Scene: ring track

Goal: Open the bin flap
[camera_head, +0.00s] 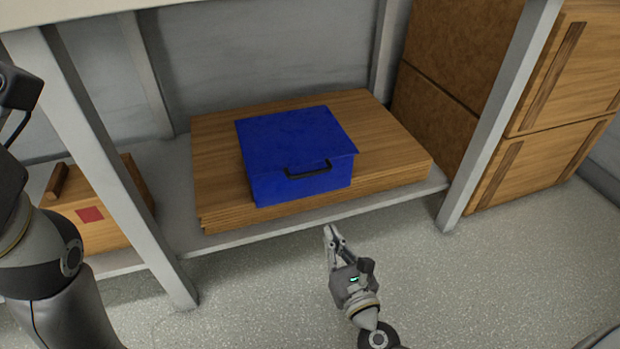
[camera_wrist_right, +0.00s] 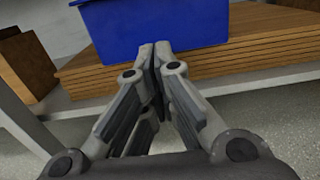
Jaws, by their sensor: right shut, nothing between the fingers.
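A blue bin (camera_head: 300,186) stands on a stack of wooden boards on a shelf. Its flap (camera_head: 295,140) lies flat across the top and is closed. A dark handle (camera_head: 309,170) is at the front edge. My right gripper (camera_head: 331,232) is shut and empty, in front of the shelf edge, below and apart from the bin. In the right wrist view the shut fingertips (camera_wrist_right: 155,46) point at the blue bin's front (camera_wrist_right: 190,22); the handle is not in that view. My left arm enters at the left, but its gripper is out of view.
The wooden boards (camera_head: 222,170) rest on the grey shelf (camera_head: 185,232). Grey posts (camera_head: 500,110) stand at either side. A wooden box with a red square (camera_head: 90,214) is at the left. Wooden crates (camera_head: 565,70) are stacked at the right. The floor in front (camera_head: 480,270) is clear.

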